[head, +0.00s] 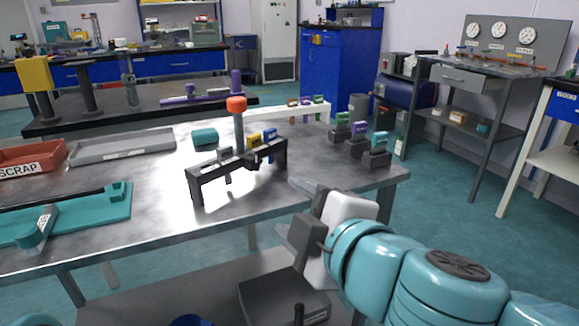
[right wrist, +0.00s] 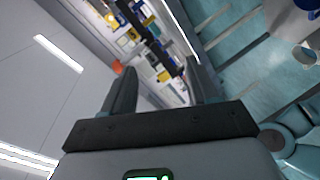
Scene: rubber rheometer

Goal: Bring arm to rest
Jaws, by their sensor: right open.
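My right arm (head: 375,260) comes in from the lower right in the head view, teal and bent. My right gripper (head: 293,210) is at the near right edge of the steel table (head: 140,225), its dark fingers apart and pointing towards the table. Nothing shows between them. In the right wrist view the right gripper (right wrist: 160,78) has its two fingers spread, with the blurred rack and other things far beyond. My left gripper is not in view.
A black rack (head: 240,168) with small coloured-handled pieces and an orange-topped post (head: 237,115) stand on the table. Dark stands (head: 375,155) sit near its right edge. A grey tray (head: 125,145) and red scrap bin (head: 35,157) are left.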

